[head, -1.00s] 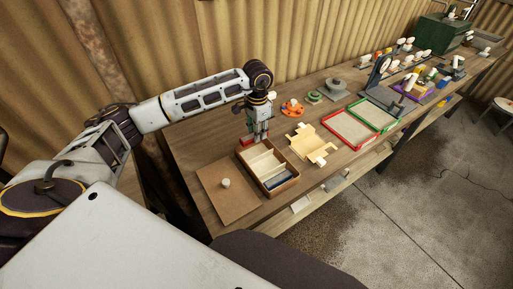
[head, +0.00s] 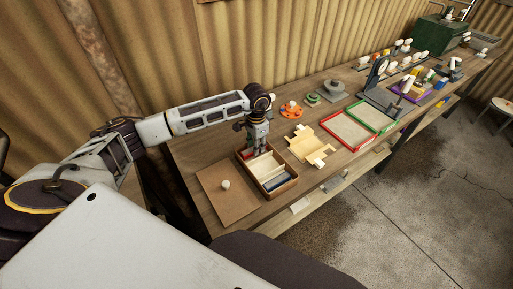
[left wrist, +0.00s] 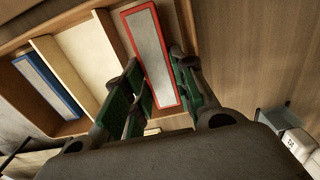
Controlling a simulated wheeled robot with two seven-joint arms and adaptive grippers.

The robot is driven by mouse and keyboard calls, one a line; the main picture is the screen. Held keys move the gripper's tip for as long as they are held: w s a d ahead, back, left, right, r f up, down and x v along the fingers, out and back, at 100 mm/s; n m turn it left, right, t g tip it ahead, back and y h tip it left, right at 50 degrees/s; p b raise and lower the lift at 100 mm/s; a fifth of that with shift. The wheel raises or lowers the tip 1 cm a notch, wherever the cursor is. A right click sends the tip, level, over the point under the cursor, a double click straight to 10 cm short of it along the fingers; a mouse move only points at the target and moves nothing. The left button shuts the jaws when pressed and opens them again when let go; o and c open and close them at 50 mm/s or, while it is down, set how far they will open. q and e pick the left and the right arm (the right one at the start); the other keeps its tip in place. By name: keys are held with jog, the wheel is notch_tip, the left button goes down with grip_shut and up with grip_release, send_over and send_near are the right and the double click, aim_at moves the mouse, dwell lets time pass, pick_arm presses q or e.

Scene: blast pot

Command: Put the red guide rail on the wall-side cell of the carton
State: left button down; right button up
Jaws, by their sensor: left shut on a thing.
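The carton (head: 284,188) is an open brown box with light dividers on the bench. My left gripper (head: 257,149) points down over its wall-side cell. It is shut on the red guide rail (left wrist: 149,55), a pale strip with a red border, between its green finger pads (left wrist: 160,92). In the left wrist view the rail lines up with the cell between a divider and the outer wall. Part of the red rail (head: 246,153) shows in the head view. I cannot tell whether it touches the cell floor. My right gripper is not in view.
A blue-edged rail (left wrist: 48,85) lies in the cell on the opposite side; the middle cell looks empty. A brown lid with a white knob (head: 225,184) lies left of the carton. A cream folded piece (head: 310,147) and a red-framed tray (head: 352,131) lie right.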

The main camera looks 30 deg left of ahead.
pick_arm(q)
jog(key=shift+f, duration=0.75)
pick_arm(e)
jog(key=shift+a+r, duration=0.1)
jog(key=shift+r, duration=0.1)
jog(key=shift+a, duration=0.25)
pick_arm(q)
jog(key=shift+f, duration=0.15)
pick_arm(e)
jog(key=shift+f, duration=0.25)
pick_arm(q)
jog(key=c, duration=1.2)
grip_release()
jog(key=shift+o, duration=0.2)
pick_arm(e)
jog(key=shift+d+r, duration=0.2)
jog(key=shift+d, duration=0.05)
